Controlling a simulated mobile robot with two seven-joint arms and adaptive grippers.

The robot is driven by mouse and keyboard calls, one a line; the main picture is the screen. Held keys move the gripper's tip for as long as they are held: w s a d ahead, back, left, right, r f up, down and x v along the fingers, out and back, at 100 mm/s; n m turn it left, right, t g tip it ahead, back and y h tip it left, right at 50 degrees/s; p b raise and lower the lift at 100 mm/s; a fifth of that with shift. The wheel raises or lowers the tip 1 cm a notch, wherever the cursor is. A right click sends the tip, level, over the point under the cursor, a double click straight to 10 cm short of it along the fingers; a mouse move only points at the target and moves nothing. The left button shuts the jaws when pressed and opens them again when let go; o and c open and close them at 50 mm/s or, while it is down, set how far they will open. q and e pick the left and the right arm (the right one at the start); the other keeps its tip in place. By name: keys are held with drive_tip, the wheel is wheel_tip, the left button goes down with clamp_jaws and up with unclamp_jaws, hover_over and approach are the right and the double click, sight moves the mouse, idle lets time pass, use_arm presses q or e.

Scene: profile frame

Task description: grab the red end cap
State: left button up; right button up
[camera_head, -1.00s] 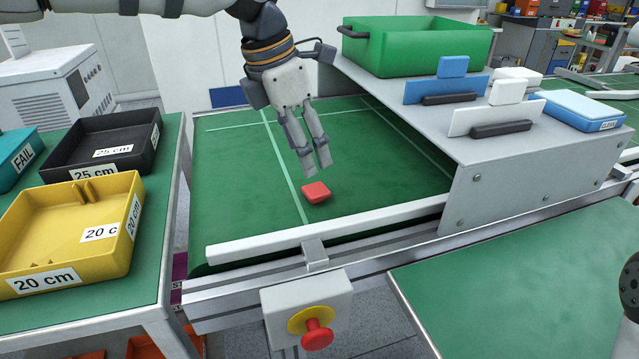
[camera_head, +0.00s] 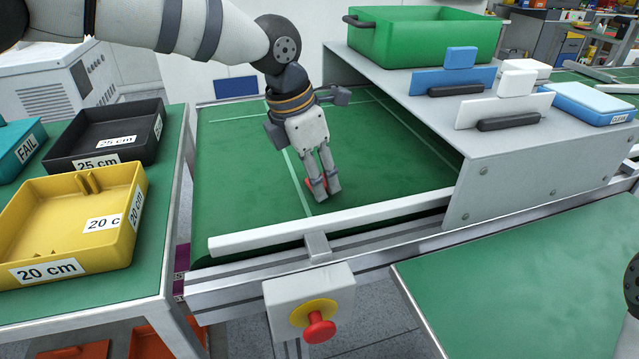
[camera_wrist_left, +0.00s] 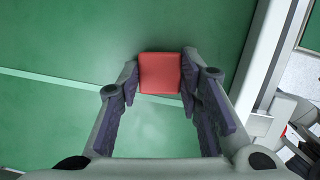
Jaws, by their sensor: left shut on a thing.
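The red end cap (camera_head: 316,185) is on the green belt (camera_head: 240,180), mostly hidden behind my left gripper's fingers in the head view. In the left wrist view the red end cap (camera_wrist_left: 160,73) shows as a red block between the fingertips. My left gripper (camera_head: 324,192) points down at the belt and is shut on the cap, with one finger on each side; it also shows in the left wrist view (camera_wrist_left: 159,85). I cannot tell whether the cap still touches the belt. My right gripper is not in view.
A pale rail (camera_head: 340,222) runs along the belt's near edge. A grey metal cover (camera_head: 540,160) stands over the belt at right, bearing a green bin (camera_head: 425,40). Yellow (camera_head: 62,225) and black (camera_head: 135,143) trays sit at left. A red stop button (camera_head: 319,328) is in front.

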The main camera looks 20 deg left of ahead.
use_arm(q)
drive_tip(key=shift+r, duration=0.25)
drive_tip(key=r, duration=0.4)
drive_tip(key=shift+s+d, duration=0.25)
drive_tip(key=s+d+r+p, duration=0.2)
drive_tip(key=s+d+r, duration=0.6)
drive_tip(key=s, duration=0.2)
drive_tip(key=shift+s+d+r, duration=0.15)
drive_tip(key=shift+s+r, duration=0.05)
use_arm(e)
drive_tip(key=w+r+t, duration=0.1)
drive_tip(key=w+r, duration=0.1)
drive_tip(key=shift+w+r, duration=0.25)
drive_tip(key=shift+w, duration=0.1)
